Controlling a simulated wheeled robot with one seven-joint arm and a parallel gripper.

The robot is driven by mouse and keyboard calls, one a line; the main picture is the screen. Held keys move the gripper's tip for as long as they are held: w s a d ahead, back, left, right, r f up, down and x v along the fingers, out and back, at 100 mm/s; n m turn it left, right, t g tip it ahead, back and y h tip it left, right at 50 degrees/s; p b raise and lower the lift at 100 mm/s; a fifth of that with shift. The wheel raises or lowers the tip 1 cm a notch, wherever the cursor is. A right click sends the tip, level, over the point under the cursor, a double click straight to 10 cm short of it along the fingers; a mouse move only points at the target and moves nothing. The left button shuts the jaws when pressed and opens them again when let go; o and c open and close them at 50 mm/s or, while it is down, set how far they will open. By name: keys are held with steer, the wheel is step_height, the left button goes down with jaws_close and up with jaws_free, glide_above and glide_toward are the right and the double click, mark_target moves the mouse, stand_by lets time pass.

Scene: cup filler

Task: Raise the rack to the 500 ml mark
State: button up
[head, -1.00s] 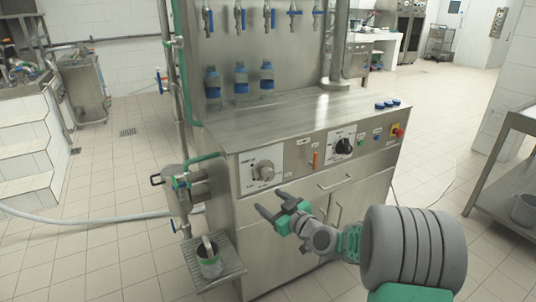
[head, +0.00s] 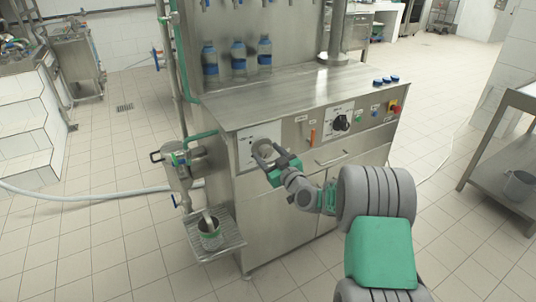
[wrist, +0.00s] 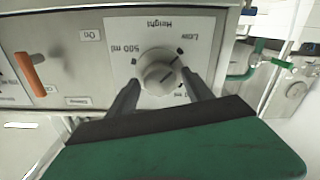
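The round grey height knob (wrist: 160,72) sits on a white dial plate on the machine's front, shown upside down in the wrist view. Labels around it read "Low" and "500 ml", with a third partly hidden "ml" label. The dark line on the knob appears to point toward "Low". My gripper (wrist: 160,88) is open, its two fingers either side of the knob, apparently not closed on it. In the head view my gripper (head: 264,158) is right in front of the dial plate and partly covers the knob.
An orange lever (wrist: 30,73) is beside the dial; it also shows in the head view (head: 312,136). A black knob (head: 341,123) and a red button (head: 393,109) are farther right. Several blue-banded bottles (head: 238,60) stand at the back. A drip tray (head: 229,237) juts out at left.

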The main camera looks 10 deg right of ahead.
steer(key=c, duration=1.2)
